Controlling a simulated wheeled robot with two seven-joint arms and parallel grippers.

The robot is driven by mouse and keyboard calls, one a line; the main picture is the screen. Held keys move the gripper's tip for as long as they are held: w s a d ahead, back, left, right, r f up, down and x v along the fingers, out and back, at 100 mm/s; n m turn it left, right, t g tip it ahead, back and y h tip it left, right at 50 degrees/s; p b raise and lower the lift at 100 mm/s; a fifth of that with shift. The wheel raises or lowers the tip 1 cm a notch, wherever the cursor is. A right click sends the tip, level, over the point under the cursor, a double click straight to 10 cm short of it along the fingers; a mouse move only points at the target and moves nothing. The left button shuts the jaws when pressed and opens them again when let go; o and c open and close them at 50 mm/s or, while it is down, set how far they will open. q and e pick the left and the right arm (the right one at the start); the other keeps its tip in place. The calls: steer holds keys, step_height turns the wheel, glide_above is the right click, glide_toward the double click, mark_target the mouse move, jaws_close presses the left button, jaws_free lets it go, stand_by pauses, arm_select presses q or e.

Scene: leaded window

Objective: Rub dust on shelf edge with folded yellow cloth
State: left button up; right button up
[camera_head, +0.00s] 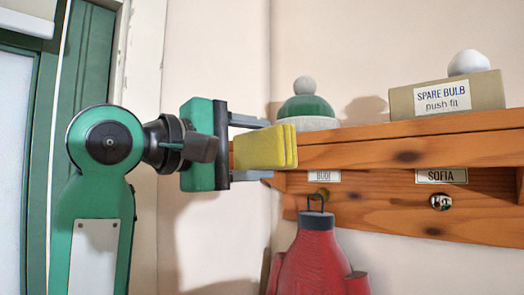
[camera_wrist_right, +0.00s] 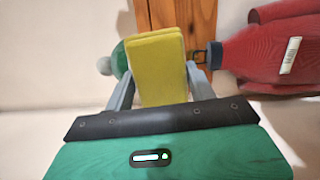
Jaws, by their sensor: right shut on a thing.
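The folded yellow cloth (camera_head: 262,149) is held at the left end of the wooden shelf (camera_head: 350,154). My right gripper (camera_head: 270,150) is shut on it, with one grey finger above and one below. The cloth also shows between the fingers in the right wrist view (camera_wrist_right: 156,70). It overlaps the shelf's left end in the head view; I cannot tell whether they touch. A dark spot (camera_head: 407,156) on the shelf's front edge could be dust or a wood knot. My left gripper is not in view.
On the shelf stand a green and white bobble hat (camera_head: 306,106) and a box labelled "SPARE BULB" (camera_head: 446,96) with a white ball above it. A red coat-like thing (camera_head: 318,260) hangs from a hook below. A green door (camera_head: 88,80) is at the left.

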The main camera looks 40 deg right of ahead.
steer(key=shift+a, duration=0.2)
steer(key=shift+s+a, duration=0.15)
steer(key=shift+a, duration=1.25)
